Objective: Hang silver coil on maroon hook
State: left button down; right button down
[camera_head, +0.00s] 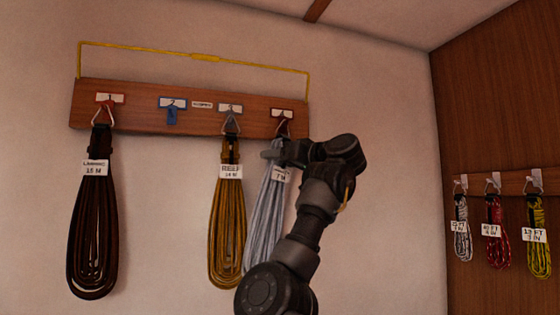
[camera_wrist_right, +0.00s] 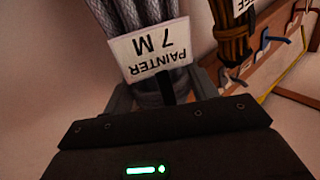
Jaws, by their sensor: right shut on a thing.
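The silver coil (camera_head: 264,215) hangs down at the right end of the wall board, with a white tag reading "PAINTER 7 M" in the right wrist view (camera_wrist_right: 150,55). Its metal ring (camera_head: 284,128) is right at the maroon hook (camera_head: 283,115); I cannot tell for sure whether it is seated over the hook. My right gripper (camera_head: 272,152) is shut on the silver coil's top, just below the ring. The coil slants slightly, its lower end to the left. My left gripper is not in view.
The wooden board (camera_head: 140,121) also has a brown coil (camera_head: 92,235) on the red-orange hook, an empty blue hook (camera_head: 172,114), and a mustard coil (camera_head: 226,235) on the grey hook, close beside the silver one. A yellow bar (camera_head: 205,57) runs above. Small coils (camera_head: 494,225) hang on the right wall.

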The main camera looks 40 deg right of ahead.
jog(key=shift+c, duration=1.9)
grip_release()
jog(key=shift+a, duration=0.15)
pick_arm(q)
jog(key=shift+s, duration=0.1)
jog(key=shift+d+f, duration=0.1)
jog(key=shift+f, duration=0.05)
pick_arm(e)
jog(key=shift+f, duration=0.1)
